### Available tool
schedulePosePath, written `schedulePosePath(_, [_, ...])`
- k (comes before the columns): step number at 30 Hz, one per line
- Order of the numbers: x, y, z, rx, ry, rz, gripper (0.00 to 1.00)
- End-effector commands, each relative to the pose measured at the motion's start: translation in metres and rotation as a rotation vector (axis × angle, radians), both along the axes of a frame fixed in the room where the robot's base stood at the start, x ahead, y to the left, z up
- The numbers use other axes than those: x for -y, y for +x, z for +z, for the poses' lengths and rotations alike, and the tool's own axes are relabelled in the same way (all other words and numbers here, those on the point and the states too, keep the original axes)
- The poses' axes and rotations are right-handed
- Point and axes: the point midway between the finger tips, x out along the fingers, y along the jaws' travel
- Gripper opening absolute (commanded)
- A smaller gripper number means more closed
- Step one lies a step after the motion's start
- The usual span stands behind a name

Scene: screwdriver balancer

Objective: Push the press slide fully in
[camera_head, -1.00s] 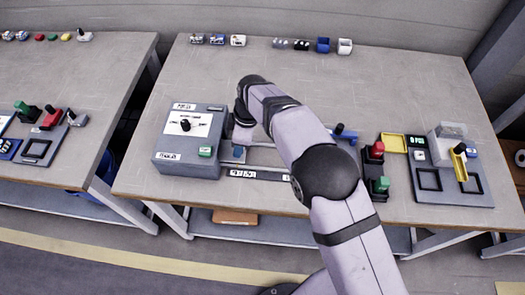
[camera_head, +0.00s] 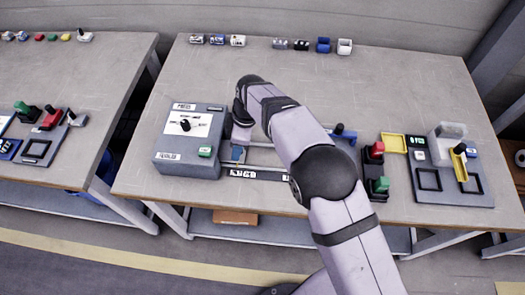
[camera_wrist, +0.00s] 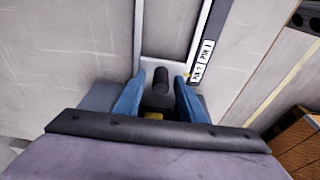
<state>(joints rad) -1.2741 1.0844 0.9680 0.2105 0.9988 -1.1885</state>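The press is a grey box (camera_head: 188,165) with a white top panel, a black knob and a green button, at the left of the main table. Two rails run right from it, with a labelled strip (camera_head: 255,174) along the front one. My gripper (camera_head: 237,154) is low between the rails, close to the box's right side and partly hidden by my arm. In the wrist view its blue fingers (camera_wrist: 160,90) stand apart on either side of a dark upright post (camera_wrist: 160,80), with gaps visible. A light plate (camera_wrist: 150,66) lies at the post. How far in the slide sits is hidden.
Red and green buttons (camera_head: 376,165) and a grey fixture tray (camera_head: 455,190) stand at the right. A blue-handled tool (camera_head: 344,133) lies behind my arm. Small parts (camera_head: 280,44) line the back edge. The middle back of the table is clear.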

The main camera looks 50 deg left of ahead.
Motion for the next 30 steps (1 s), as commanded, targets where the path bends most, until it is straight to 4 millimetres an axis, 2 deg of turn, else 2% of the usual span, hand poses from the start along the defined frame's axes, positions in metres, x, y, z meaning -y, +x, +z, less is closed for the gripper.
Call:
schedulePosePath(1, [0.005, -0.003, -0.008, -0.007, -0.020, 0.003, 0.41])
schedulePosePath(13, [0.006, -0.003, -0.003, -0.007, -0.020, 0.003, 0.41])
schedulePosePath(30, [0.002, 0.000, 0.051, -0.001, -0.007, 0.000, 0.41])
